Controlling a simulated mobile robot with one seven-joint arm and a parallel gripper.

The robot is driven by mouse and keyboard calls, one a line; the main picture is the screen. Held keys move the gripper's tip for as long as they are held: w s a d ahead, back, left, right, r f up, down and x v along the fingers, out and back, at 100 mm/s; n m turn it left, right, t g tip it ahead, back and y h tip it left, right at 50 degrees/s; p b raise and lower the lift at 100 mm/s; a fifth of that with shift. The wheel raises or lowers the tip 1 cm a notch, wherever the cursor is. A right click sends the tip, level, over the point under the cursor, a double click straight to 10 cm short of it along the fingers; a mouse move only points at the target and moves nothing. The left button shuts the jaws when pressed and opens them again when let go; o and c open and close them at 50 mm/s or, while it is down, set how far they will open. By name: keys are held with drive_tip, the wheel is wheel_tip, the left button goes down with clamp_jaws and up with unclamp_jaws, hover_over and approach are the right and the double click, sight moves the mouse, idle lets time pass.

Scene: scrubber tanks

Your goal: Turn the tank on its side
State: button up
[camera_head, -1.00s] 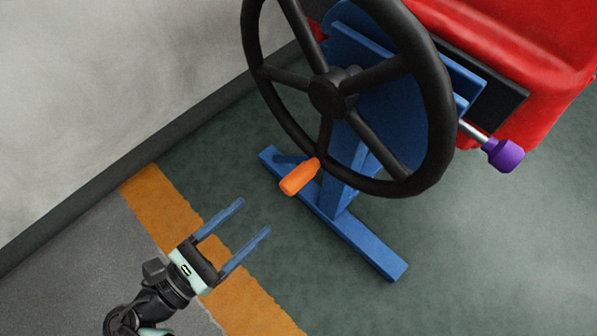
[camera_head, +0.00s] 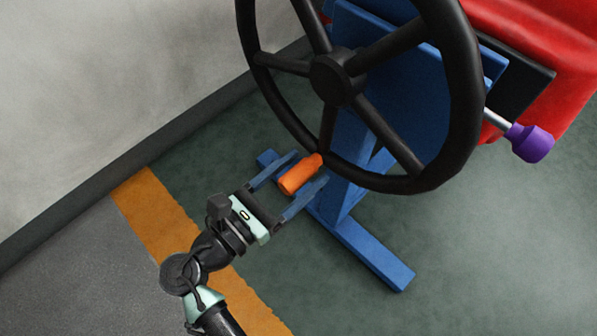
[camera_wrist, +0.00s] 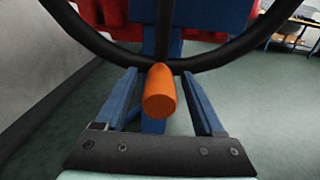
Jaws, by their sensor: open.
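A red tank (camera_head: 560,50) shows at the top right, only partly in view, behind a blue stand (camera_head: 355,245). A large black handwheel (camera_head: 462,110) with several spokes faces me in front of the stand. An orange handle (camera_head: 300,175) sticks out from the wheel's lower rim; it also shows in the wrist view (camera_wrist: 160,92). My gripper (camera_head: 300,168) is open, with its blue fingers on either side of the orange handle. In the wrist view the handle lies between the fingers, with a gap on each side.
A purple knob (camera_head: 530,142) on a metal rod juts out right of the wheel. A grey wall (camera_head: 90,90) runs along the left. An orange stripe (camera_head: 160,215) crosses the floor. The green floor at the lower right is clear. A table (camera_wrist: 290,32) stands far off in the wrist view.

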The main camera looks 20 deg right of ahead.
clamp_jaws()
idle(0.3)
idle(1.1)
